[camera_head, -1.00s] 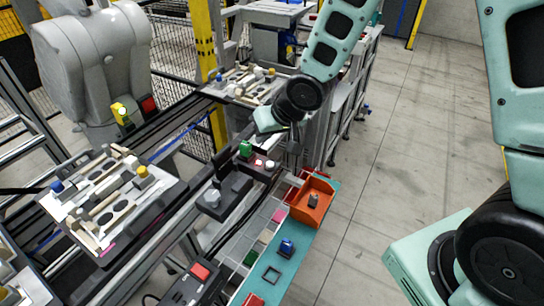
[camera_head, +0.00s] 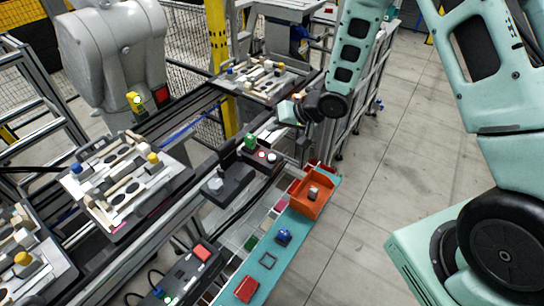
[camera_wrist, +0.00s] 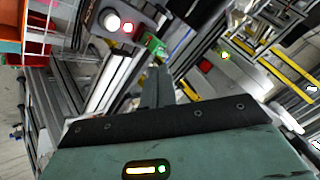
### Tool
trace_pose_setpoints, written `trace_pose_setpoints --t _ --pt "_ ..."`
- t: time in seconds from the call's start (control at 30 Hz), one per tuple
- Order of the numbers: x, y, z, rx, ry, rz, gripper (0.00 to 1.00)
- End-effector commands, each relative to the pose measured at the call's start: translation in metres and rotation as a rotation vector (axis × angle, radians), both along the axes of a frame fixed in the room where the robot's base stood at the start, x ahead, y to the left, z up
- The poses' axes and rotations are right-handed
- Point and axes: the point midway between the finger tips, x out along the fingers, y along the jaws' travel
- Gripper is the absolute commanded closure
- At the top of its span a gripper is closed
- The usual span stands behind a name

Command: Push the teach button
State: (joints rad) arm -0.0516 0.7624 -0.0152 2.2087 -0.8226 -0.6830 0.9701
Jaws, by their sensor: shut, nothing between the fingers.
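A dark button box (camera_head: 259,160) sits beside the conveyor in the middle of the head view. It carries a green block-like part (camera_head: 250,141), a white button (camera_head: 262,155) and a red button (camera_head: 271,157). In the wrist view the white button (camera_wrist: 111,22) and lit red button (camera_wrist: 127,28) are at the top, with the green part (camera_wrist: 155,45) to their right. No label is readable, so I cannot tell which is the teach button. My gripper (camera_head: 303,155) is shut and empty, to the right of the box. Its fingers (camera_wrist: 159,88) appear apart from the buttons in the wrist view.
A second control box (camera_head: 183,275) with a red part and green light is at the bottom. A teal shelf (camera_head: 268,258) holds an orange bin (camera_head: 322,203). Pallets with fixtures (camera_head: 178,181) lie on the conveyor. A grey robot arm (camera_head: 110,55) stands behind. Floor at right is clear.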

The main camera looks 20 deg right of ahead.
Motion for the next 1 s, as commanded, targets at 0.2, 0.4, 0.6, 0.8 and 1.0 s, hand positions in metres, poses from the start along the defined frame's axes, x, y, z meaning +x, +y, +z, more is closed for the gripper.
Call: trace_pose_setpoints --t 0.2,0.4,0.6,0.8,1.0 --pt "0.000 0.000 -0.021 0.000 0.000 0.000 1.00" --pt "0.000 0.001 -0.049 -0.001 0.000 0.001 1.00" --pt "0.000 0.000 -0.074 0.000 0.002 -0.001 1.00" --pt "0.000 0.000 -0.086 0.000 0.000 0.000 1.00" --pt "0.000 0.000 -0.086 0.000 0.000 0.000 1.00"
